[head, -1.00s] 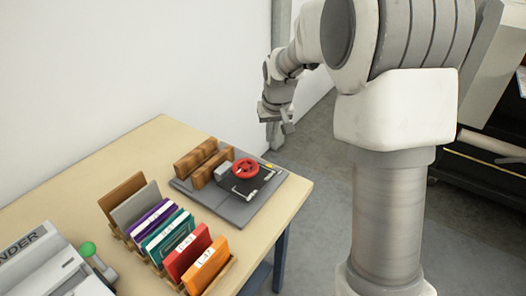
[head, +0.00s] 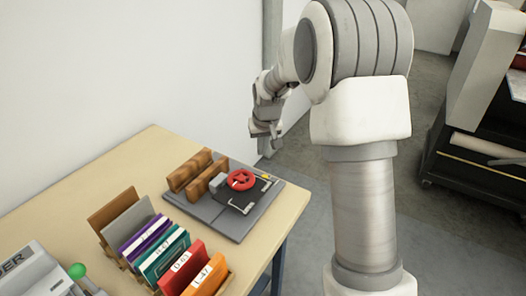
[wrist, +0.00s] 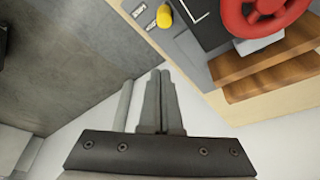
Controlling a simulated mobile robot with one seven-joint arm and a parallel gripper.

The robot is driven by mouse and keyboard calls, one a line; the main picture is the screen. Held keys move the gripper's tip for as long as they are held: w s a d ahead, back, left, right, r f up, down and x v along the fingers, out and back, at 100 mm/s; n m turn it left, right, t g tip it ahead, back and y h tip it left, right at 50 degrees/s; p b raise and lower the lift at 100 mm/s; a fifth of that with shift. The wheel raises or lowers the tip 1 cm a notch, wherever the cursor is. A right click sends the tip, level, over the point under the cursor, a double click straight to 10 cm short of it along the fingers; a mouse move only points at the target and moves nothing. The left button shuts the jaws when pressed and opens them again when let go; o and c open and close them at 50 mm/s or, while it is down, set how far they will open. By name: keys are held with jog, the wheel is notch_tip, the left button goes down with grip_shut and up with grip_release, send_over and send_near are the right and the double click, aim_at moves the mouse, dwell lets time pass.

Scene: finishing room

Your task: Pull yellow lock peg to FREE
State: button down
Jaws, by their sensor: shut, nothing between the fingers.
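The yellow lock peg (wrist: 164,16) shows at the top of the wrist view, beside small white labels with dark print too small to read. In the head view the peg (head: 265,177) is a small yellow spot at the right corner of a grey fixture (head: 222,222). A red handwheel (head: 241,180) stands on the fixture, to the left of the peg. My gripper (head: 266,134) hangs behind the fixture near the wall, apart from the peg. In the wrist view my gripper's fingers (wrist: 161,80) are together and empty.
Two wooden blocks (head: 190,170) stand on the fixture's left side. The wooden table (head: 70,195) also holds a rack of coloured binders (head: 165,250) and a grey machine with a green knob (head: 77,270). A white wall (head: 130,70) borders the table.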

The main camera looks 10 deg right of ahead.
jog(key=x, duration=0.7)
jog(key=shift+w+f+b, duration=0.1)
jog(key=shift+f+b, duration=0.25)
jog(key=shift+f, duration=0.05)
jog(key=shift+s+r, duration=0.25)
jog(key=shift+s, duration=1.8)
jog(key=shift+s+d, duration=1)
jog(key=p+v, duration=0.1)
jog(key=v, duration=1.6)
jog(key=shift+r+p, duration=0.2)
jog(key=shift+p, duration=0.15)
